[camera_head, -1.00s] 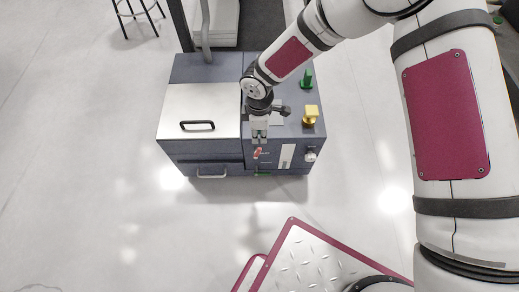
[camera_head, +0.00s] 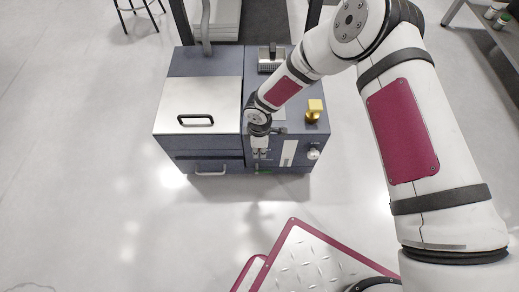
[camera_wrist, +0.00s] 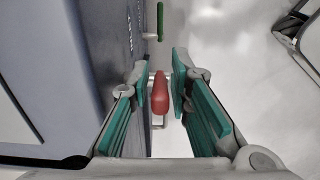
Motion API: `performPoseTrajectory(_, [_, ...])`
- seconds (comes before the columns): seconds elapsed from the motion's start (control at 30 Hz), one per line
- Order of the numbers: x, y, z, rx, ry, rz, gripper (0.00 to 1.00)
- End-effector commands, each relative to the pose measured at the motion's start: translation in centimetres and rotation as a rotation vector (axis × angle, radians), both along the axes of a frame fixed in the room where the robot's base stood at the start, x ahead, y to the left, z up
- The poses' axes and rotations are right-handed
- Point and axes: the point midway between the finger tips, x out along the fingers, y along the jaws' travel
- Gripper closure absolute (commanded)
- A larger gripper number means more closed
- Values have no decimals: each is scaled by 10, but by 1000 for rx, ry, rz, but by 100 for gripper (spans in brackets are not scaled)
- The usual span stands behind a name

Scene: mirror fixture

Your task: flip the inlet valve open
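A red lever handle (camera_wrist: 160,92) sits between my gripper's fingertips in the wrist view, with narrow gaps at both sides. A green lever handle (camera_wrist: 160,22) lies beyond it on the same front face. I cannot read which one is the inlet valve. My gripper (camera_wrist: 161,72) is open, its teal-padded fingers on either side of the red handle. In the head view my gripper (camera_head: 259,152) points down at the front of the blue-grey machine (camera_head: 209,64). The red handle is mostly hidden there, and a green part (camera_head: 264,172) shows low on the front.
The machine's silver lid (camera_head: 200,100) with its black handle (camera_head: 196,120) is left of my gripper. A yellow knob (camera_head: 315,110) and a round white knob (camera_head: 313,154) are to the right.

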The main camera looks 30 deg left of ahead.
Motion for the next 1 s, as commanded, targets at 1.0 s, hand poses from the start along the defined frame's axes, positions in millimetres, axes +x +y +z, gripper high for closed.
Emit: performPoseTrajectory(1.0, [-3,6,-3,-187,-116,3,100])
